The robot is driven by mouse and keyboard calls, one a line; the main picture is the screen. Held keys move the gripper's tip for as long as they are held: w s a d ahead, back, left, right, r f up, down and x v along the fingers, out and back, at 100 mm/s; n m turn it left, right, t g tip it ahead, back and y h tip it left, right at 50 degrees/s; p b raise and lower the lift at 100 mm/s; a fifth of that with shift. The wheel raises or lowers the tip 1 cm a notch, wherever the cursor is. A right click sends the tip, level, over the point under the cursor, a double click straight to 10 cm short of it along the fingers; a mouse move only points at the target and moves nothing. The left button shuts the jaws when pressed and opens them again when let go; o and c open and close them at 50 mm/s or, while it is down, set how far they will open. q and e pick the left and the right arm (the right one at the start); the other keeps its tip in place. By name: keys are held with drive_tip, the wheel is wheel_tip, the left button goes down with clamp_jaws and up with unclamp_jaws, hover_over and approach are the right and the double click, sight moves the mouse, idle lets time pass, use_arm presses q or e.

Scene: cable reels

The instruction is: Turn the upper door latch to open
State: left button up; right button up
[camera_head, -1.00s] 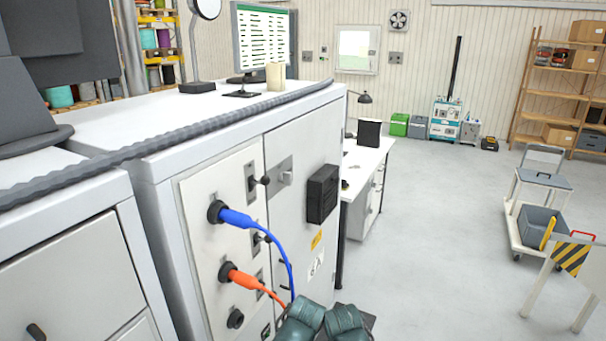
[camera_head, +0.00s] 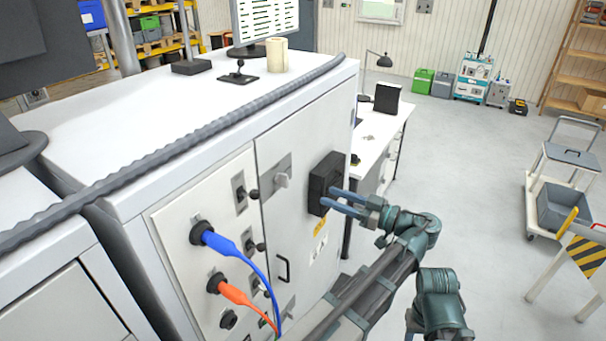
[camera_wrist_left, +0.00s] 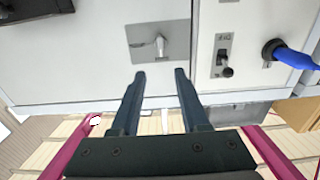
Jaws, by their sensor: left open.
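The upper door latch (camera_head: 282,180) is a pale knob on a grey metal plate, high on the white cabinet door (camera_head: 300,140). In the left wrist view the latch knob (camera_wrist_left: 160,46) points toward the gripper, on its plate beyond the fingertips. My left gripper (camera_head: 328,196) is open and empty, in front of the door and right of the latch in the head view. In the left wrist view the open fingers (camera_wrist_left: 160,74) line up with the knob, with a gap before it. My right gripper is not in view.
A black box (camera_head: 325,182) sits on the door right of the latch. A black handle (camera_head: 284,268) is lower down. Blue (camera_head: 219,243) and orange (camera_head: 234,294) cable plugs sit in the panel at left. A dark ribbed hose (camera_head: 200,135) runs along the cabinet's top edge.

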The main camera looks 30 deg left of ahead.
sight(288, 181)
use_arm(q)
drive_tip(key=a, duration=0.9)
drive_tip(key=w+a, duration=0.1)
drive_tip(key=a, duration=0.4)
drive_tip(key=shift+c, duration=0.3)
clamp_jaws()
